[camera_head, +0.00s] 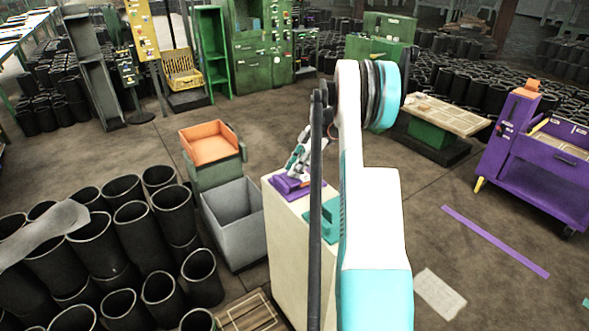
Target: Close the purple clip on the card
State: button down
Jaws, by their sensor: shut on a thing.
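A purple clip (286,187) sits on top of a tall beige stand (283,235) in the middle of the view. My gripper (293,172) points down at the clip and is shut on it, with its fingers low against the clip's upper part. The fingers are small here and partly cover the clip. The card cannot be made out. A teal piece (321,223) stands on the same beige top, nearer to me and partly hidden behind a dark upright pole and my arm.
A grey open bin (236,218) and an orange tray (208,143) stand left of the stand. Many black rubber sleeves (133,225) fill the left front. A purple cart (545,155) stands at the right.

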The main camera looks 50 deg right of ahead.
jog(key=shift+f, duration=0.1)
dwell(0.3)
jog(key=c, duration=1.4)
grip_release()
jog(key=v, duration=1.2)
jog(key=shift+w, duration=0.1)
